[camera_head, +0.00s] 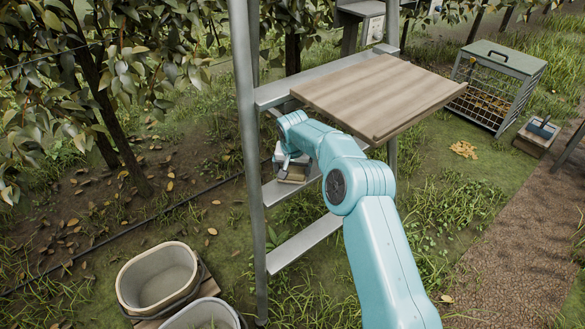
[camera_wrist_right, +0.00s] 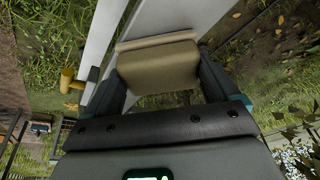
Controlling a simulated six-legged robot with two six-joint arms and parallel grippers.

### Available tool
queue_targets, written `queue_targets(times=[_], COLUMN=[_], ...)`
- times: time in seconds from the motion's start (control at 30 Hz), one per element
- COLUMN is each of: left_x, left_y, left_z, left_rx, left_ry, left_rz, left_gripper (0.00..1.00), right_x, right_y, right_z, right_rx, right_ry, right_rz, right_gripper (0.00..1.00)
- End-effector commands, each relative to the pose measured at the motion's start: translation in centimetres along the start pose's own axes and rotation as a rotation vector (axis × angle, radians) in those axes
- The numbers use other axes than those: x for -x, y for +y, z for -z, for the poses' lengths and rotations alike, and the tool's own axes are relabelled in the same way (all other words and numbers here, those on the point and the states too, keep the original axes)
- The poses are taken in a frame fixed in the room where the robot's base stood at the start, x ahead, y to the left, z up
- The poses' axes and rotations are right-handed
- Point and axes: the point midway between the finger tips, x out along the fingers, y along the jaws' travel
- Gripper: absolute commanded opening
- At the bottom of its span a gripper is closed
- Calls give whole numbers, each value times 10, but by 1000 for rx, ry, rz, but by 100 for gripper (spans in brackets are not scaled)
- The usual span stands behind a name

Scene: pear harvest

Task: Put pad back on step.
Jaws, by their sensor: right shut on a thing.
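My right gripper (camera_head: 287,168) is shut on a tan pad (camera_head: 294,175), which it holds at the middle step (camera_head: 312,179) of a grey metal ladder. In the right wrist view, the pad (camera_wrist_right: 158,66) sits between the two dark fingers of the gripper (camera_wrist_right: 160,78), close to a pale metal bar (camera_wrist_right: 182,18). I cannot tell whether the pad rests on the step or hangs just above it. My right forearm and the gripper hide part of the step and pad. My left gripper is not in view.
A wooden board (camera_head: 380,90) lies across the ladder top, above my right arm. The ladder's lower step (camera_head: 300,245) is bare. Two buckets (camera_head: 158,278) stand at the lower left. A wire crate (camera_head: 497,85) stands at the back right. Foliage hangs at the upper left.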

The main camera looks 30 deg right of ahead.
Motion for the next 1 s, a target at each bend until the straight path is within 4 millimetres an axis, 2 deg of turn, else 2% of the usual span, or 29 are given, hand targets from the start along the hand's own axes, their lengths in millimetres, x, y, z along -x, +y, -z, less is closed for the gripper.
queue_targets(times=[0.13,0.17,0.2,0.43,0.57,0.63,1.0], left_x=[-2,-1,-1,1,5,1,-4], left_y=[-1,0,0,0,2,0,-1], left_z=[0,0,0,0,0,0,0], left_rx=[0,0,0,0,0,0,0], left_ry=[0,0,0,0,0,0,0], left_rz=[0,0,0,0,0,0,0], left_gripper=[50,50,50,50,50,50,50], right_x=[-3,-2,-2,0,16,14,31], right_y=[-1,-1,-1,-2,-2,0,9], right_z=[-1,0,0,1,2,-6,-59], right_rx=[0,0,0,0,0,1,2], right_ry=[0,0,0,0,2,-2,-2], right_rz=[0,0,0,1,1,-2,0], right_gripper=[48,98,100,100,100,100,100])
